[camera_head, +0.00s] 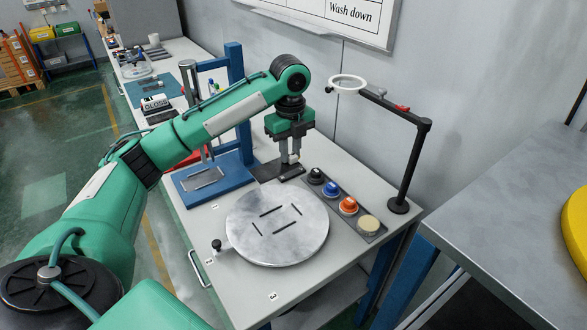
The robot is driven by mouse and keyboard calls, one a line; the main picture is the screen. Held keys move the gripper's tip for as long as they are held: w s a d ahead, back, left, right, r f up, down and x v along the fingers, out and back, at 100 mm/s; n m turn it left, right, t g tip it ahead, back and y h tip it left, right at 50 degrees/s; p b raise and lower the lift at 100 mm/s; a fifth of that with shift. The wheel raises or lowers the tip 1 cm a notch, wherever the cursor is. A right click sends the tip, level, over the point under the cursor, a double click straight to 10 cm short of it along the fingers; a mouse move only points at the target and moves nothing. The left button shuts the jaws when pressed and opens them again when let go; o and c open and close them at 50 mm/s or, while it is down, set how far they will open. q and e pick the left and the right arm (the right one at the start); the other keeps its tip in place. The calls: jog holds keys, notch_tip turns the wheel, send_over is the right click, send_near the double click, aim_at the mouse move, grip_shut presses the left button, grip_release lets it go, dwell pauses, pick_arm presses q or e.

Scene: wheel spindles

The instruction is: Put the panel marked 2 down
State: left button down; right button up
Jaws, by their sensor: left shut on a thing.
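My left gripper (290,158) is over the back of the white worktable, pointing down. Its fingers are shut on a small dark flat panel (267,169), which shows just below the fingertips. I cannot read a number on this panel, and I cannot tell if it touches the table. A round grey metal disc (278,236) with several dark slots lies on the table in front of it. My right gripper is not in view.
A dark strip with black, blue, orange and cream knobs (348,205) runs right of the disc. A black stand (409,165) with a ring lamp rises behind it. A blue press frame (237,100) with a blue base stands left.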

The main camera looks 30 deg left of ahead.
pick_arm(q)
jog(key=shift+r, duration=0.65)
jog(key=s+d+f+n, duration=1.3)
jog(key=d+n, duration=0.2)
jog(key=n, duration=0.7)
jog(key=shift+s+d+f, duration=0.15)
jog(key=shift+s+f, duration=0.2)
